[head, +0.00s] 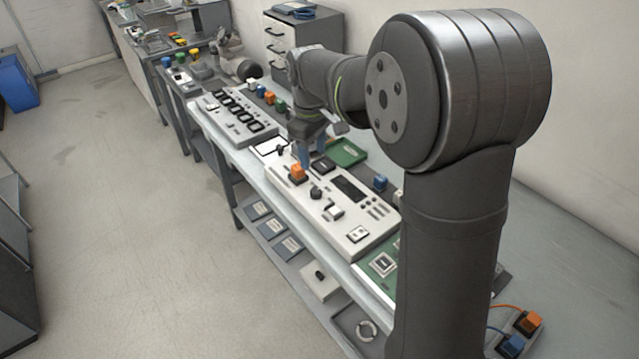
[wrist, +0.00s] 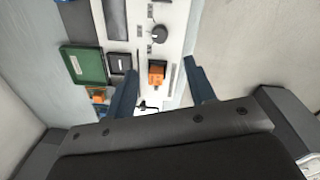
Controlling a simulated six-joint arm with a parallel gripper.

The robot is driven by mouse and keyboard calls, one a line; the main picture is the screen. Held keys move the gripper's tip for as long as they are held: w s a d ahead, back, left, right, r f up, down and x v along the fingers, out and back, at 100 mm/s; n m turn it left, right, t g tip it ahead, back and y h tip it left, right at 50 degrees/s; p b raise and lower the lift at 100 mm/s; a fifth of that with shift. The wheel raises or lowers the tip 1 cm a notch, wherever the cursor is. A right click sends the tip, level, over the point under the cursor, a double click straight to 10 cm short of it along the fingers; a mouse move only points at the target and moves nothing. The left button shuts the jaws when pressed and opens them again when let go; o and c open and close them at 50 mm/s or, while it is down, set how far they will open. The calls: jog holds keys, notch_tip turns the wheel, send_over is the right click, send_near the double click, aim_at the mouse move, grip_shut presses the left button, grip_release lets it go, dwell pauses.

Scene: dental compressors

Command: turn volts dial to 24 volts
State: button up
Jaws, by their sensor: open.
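A white control panel (head: 362,241) lies on the bench with a dark display (head: 350,188). A round black dial (head: 316,192) stands on it; the dial also shows in the wrist view (wrist: 159,34). Its labels are too small to read, so I cannot tell its setting or confirm it is the volts dial. My gripper (head: 304,154) is above the panel's far end, apart from the dial.
A green tray (head: 347,152) lies beside the panel. A second panel with several dark frames (head: 238,112) is farther along the bench. A green circuit board (head: 380,264) lies at the near end.

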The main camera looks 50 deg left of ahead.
aim_at(315, 190)
jog(key=f, duration=1.2)
jog(key=shift+w+a+f, duration=0.1)
jog(key=shift+w+f, duration=0.1)
jog(key=shift+w, duration=0.15)
jog(key=c, duration=1)
